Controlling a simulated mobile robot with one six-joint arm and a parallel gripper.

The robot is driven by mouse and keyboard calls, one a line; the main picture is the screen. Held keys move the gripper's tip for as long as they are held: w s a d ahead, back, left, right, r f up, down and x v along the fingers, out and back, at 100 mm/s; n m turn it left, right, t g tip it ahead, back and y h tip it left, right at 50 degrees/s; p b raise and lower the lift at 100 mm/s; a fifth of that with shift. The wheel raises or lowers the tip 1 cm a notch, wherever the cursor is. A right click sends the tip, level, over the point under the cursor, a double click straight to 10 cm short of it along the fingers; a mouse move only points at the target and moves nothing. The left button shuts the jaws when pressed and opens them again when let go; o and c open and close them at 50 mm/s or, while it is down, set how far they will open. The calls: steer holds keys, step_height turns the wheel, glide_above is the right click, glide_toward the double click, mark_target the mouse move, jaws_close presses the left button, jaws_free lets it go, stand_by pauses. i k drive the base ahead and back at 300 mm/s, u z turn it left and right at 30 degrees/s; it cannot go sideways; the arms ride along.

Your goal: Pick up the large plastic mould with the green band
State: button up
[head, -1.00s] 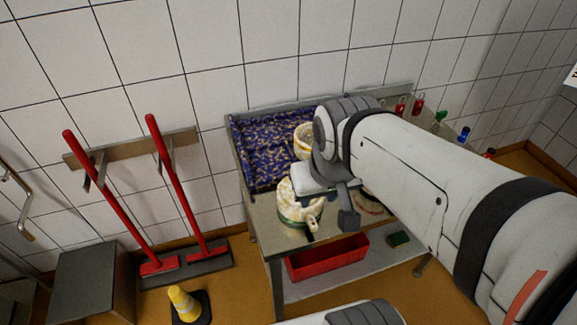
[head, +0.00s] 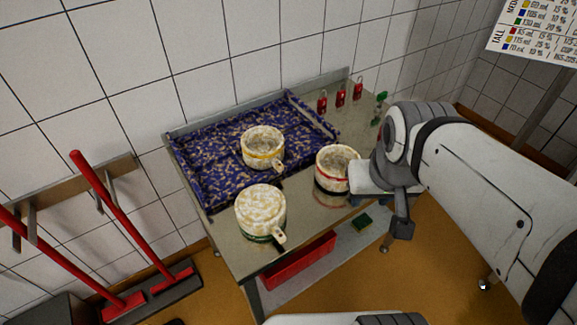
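The large mould with the green band (head: 261,210) is cream-coloured and mottled. It stands near the front left of the steel table (head: 228,237), with its dark green band low down and a pale tab at its lower right. My gripper (head: 378,188) is at the table's right side, well to the right of this mould and apart from it. It is close to the mould with the red band (head: 334,170), and I cannot tell if they touch. The fingers are mostly hidden by the wrist and seen from behind, so their opening is unclear.
A mould with a yellow band (head: 262,147) stands on the blue patterned mat (head: 210,165). Small red items (head: 341,95) line the table's back right. A red bin (head: 298,262) and a green block (head: 362,222) are on the lower shelf. Red-handled tools (head: 105,225) stand left.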

mark_target(261, 208)
steer(key=z, duration=0.8)
steer(key=k, duration=1.85)
steer(key=u, duration=0.65)
steer(key=i, duration=0.95)
